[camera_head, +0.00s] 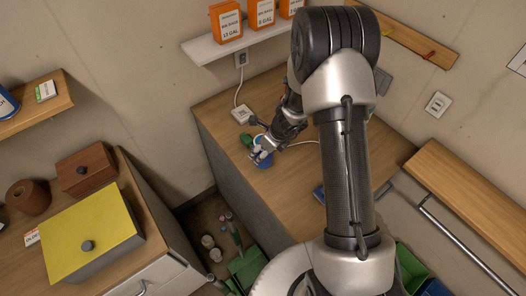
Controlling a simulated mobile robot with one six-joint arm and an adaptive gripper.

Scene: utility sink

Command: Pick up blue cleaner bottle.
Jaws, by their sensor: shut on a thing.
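The blue cleaner bottle (265,163) is a small blue shape near the left edge of the wooden counter (310,205). My gripper (261,152) is over it with its fingers shut on it. The gripper hides most of the bottle, and only parts of its blue body show. I cannot tell whether its base touches the counter.
A green object (246,139) stands close to the left of my gripper. A white power adapter (241,114) with a cord lies behind it. A shelf (217,47) with orange boxes hangs above. A flat blue item (319,193) lies further right on the counter.

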